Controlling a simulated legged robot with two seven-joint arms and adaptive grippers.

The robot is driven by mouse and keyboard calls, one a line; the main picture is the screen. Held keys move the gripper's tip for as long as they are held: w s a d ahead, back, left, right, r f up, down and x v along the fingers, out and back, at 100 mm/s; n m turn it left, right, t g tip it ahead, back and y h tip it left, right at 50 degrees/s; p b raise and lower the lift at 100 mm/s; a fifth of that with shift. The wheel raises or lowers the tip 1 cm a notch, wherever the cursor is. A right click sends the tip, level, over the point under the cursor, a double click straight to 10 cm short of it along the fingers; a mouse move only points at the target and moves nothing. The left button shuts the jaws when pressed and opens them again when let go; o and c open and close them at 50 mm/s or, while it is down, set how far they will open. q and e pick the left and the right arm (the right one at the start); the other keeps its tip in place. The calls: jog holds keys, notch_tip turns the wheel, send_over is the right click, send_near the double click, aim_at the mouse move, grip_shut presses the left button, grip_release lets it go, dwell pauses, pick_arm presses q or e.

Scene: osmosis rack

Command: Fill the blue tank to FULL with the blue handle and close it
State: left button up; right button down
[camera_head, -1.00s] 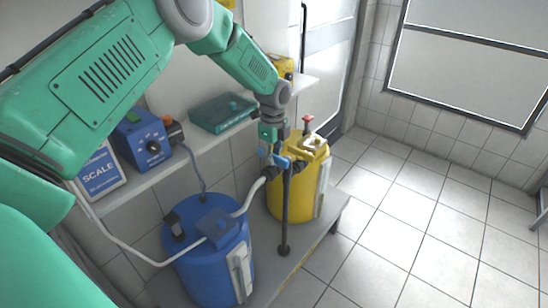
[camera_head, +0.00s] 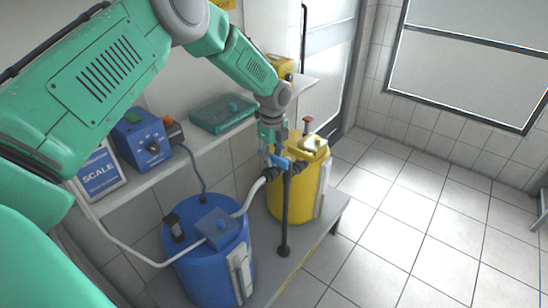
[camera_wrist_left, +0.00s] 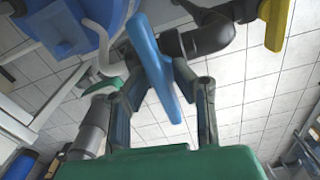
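The blue tank (camera_head: 205,266) stands at the bottom centre of the head view, with a white hose running from its top to a dark valve on an upright pipe (camera_head: 285,215). The blue handle (camera_head: 282,161) is at the top of this pipe. My left gripper (camera_head: 272,150) is at the handle. In the left wrist view, the blue handle (camera_wrist_left: 150,50) passes between the fingers of my left gripper (camera_wrist_left: 158,85); whether both fingers press on it is unclear. The tank's level mark is not readable. My right gripper is not in view.
A yellow tank (camera_head: 312,190) stands behind the pipe on the low grey platform (camera_head: 325,222). The shelf above holds a blue device (camera_head: 142,137), a teal case (camera_head: 222,113) and a SCALE box (camera_head: 100,174). The tiled floor at right is clear.

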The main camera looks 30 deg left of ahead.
aim_at(272, 154)
pick_arm(q)
jog(key=shift+w+a+f, duration=0.1)
jog(key=shift+w+a, duration=0.05)
notch_tip(272, 154, up, 12)
dwell(0.6)
jog(key=shift+w+a+f, duration=0.1)
jog(key=shift+f, duration=0.1)
